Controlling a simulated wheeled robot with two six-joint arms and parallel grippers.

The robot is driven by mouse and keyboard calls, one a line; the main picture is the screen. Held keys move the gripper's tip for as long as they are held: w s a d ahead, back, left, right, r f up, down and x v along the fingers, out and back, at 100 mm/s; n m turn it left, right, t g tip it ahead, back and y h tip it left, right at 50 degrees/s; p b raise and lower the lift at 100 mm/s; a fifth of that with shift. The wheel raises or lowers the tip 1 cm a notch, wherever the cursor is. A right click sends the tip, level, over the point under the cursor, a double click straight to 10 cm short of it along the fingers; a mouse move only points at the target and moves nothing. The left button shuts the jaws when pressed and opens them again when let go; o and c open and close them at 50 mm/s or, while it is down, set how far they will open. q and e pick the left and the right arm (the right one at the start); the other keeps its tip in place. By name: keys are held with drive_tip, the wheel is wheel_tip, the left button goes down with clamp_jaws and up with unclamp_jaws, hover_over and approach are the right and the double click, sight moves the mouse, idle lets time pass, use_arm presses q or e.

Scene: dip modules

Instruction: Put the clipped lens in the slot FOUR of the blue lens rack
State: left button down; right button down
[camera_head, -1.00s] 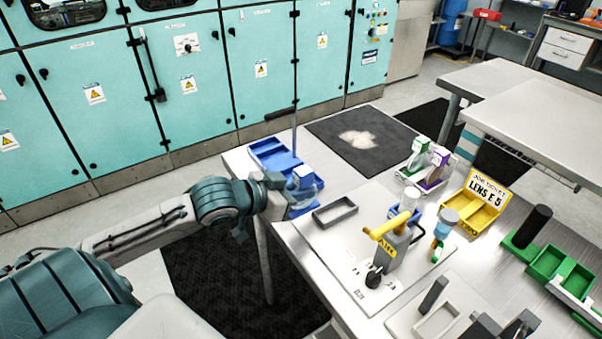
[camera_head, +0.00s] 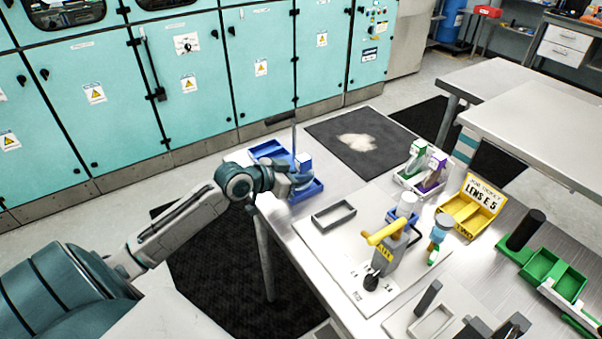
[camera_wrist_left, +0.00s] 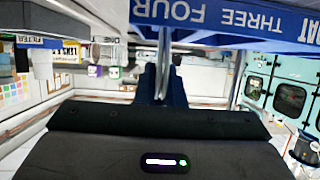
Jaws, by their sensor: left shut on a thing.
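The blue lens rack (camera_head: 268,149) stands at the table's far left corner in the head view. In the left wrist view its front edge (camera_wrist_left: 240,22) runs across the top, with the words THREE and FOUR upside down. My left gripper (camera_head: 290,181) is at the rack and shut on the clipped lens (camera_head: 304,160), whose blue and white clip stands upright over the rack. In the left wrist view the fingers (camera_wrist_left: 162,80) close on a blue piece below the label. The lens glass is hidden, and I cannot tell whether it is inside a slot. My right gripper is not in view.
A yellow-handled device (camera_head: 385,248) stands on the pale board. A white rack with green and purple clips (camera_head: 421,170), a yellow rack (camera_head: 466,210) and green trays (camera_head: 556,268) stand to the right.

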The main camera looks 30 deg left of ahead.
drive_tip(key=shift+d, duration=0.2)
use_arm(q)
drive_tip(key=shift+f, duration=0.2)
drive_tip(key=c, duration=1.5)
unclamp_jaws()
drive_tip(key=shift+r, duration=0.1)
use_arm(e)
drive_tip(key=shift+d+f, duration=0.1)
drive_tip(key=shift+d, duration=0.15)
